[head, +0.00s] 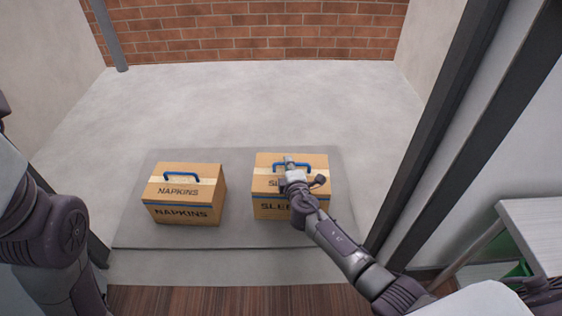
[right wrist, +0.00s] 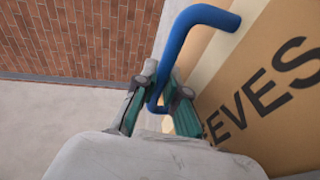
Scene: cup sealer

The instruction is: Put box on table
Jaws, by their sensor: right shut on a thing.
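A cardboard box marked SLEEVES (head: 263,186) with a blue handle (right wrist: 190,40) is on the grey mat (head: 238,238), right of the middle. I cannot tell whether its base touches the mat. A second box, marked NAPKINS (head: 183,192), stands on the mat to its left, with its own blue handle. My right gripper (head: 290,163) is shut on the handle of the SLEEVES box; in the right wrist view the fingers (right wrist: 157,104) close around the handle's lower end. My arm hides part of the box front. My left arm shows at the left edge, but its gripper does not.
A pale table (head: 538,222) stands at the far right, partly cut off, with something green under it. A dark door frame (head: 440,130) rises between the boxes and the table. A brick wall (head: 260,30) closes the back. The concrete floor behind the mat is clear.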

